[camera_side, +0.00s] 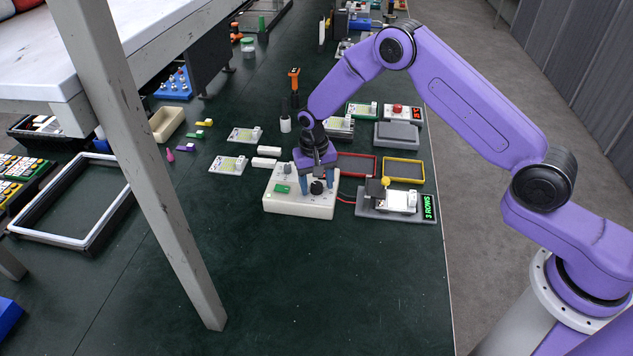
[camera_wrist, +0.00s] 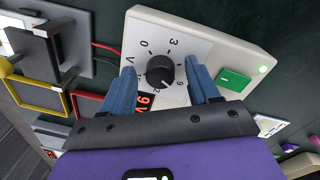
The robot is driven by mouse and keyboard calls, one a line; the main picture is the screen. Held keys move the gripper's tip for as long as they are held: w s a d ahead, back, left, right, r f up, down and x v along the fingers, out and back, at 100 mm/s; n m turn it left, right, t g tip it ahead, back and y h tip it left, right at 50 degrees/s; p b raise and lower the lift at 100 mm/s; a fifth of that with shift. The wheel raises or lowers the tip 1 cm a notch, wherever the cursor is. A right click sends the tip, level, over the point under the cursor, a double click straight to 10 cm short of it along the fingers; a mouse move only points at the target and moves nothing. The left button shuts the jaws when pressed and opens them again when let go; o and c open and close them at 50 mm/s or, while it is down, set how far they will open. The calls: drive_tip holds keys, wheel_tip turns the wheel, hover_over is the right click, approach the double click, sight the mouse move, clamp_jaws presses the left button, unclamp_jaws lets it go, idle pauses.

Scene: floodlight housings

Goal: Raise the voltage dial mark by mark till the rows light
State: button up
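The cream power unit (camera_side: 300,208) stands on the dark green table. Its black voltage dial (camera_side: 317,187) also shows in the wrist view (camera_wrist: 160,71), with a scale around it marked 0, 3, 9 and 12. A grey board (camera_side: 372,212) carries a green "3 ROWS" sign (camera_side: 429,207).
Red and black wires (camera_side: 346,200) join the unit to the board. A yellow ball-topped part (camera_side: 385,182) stands on the board. Red (camera_side: 357,165) and yellow (camera_side: 404,169) frames lie behind. White blocks sit left of my gripper. The table in front is clear.

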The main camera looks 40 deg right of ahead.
sight(313, 187)
wheel_tip(313, 187, up, 17)
drive_tip(key=shift+w+a+r, duration=0.15)
drive_tip(key=shift+a+r, duration=0.05)
drive_tip(key=shift+a, duration=0.25)
idle(0.6)
drive_tip(key=s+d+r+n, duration=0.15)
drive_tip(key=s+n, duration=0.25)
drive_tip(key=s, duration=0.5)
drive_tip(key=s+r+n, duration=0.3)
drive_tip(key=s+n, duration=0.1)
drive_tip(key=s, duration=0.6)
drive_tip(key=s+r+n, duration=0.2)
drive_tip(key=s+n, duration=0.2)
drive_tip(key=s, duration=0.5)
drive_tip(key=s+d+n, duration=0.2)
drive_tip(key=s+d, duration=0.1)
drive_tip(key=s, duration=0.3)
drive_tip(key=s+d+f+n+y, duration=0.1)
drive_tip(key=s+d+n, duration=0.1)
drive_tip(key=s+d, duration=0.2)
drive_tip(key=shift+s+f, duration=0.2)
drive_tip(key=shift+s, duration=0.7)
idle(1.5)
